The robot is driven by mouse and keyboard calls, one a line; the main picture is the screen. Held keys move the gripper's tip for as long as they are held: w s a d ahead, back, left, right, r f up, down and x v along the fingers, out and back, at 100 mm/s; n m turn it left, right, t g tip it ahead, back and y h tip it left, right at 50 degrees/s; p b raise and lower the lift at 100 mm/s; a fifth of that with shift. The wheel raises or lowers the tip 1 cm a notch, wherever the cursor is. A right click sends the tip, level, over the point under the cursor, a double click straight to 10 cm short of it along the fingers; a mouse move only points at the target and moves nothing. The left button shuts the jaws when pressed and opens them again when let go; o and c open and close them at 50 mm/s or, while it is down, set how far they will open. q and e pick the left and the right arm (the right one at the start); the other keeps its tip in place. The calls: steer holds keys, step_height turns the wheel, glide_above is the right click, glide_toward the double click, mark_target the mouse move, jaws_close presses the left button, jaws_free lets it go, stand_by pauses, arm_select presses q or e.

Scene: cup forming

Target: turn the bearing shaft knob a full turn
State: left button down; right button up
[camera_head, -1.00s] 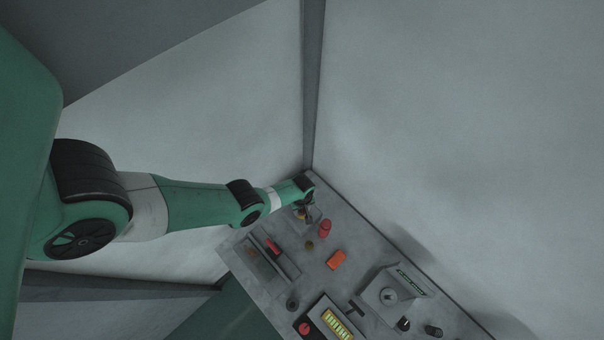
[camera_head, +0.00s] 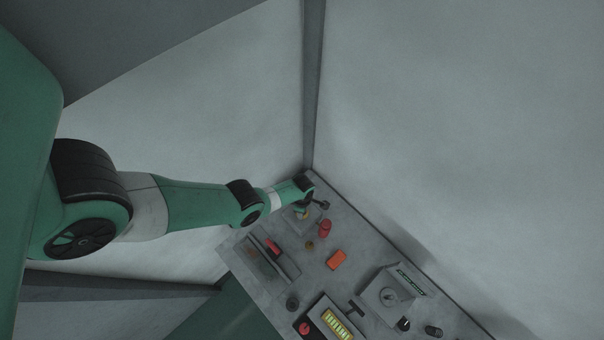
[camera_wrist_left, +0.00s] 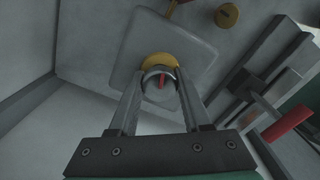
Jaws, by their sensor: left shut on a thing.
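In the head view my left gripper (camera_head: 309,206) is at the upper corner of the panel, and the knob is mostly hidden by the wrist. My right gripper is in neither view.
A raised box (camera_head: 388,296) stands farther right. Walls rise close behind the panel.

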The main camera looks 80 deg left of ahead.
arm_select(q)
steer(key=n, duration=0.4)
steer(key=shift+n, duration=0.4)
steer(key=n, duration=0.4)
steer(key=shift+c, duration=1.8)
jaws_free()
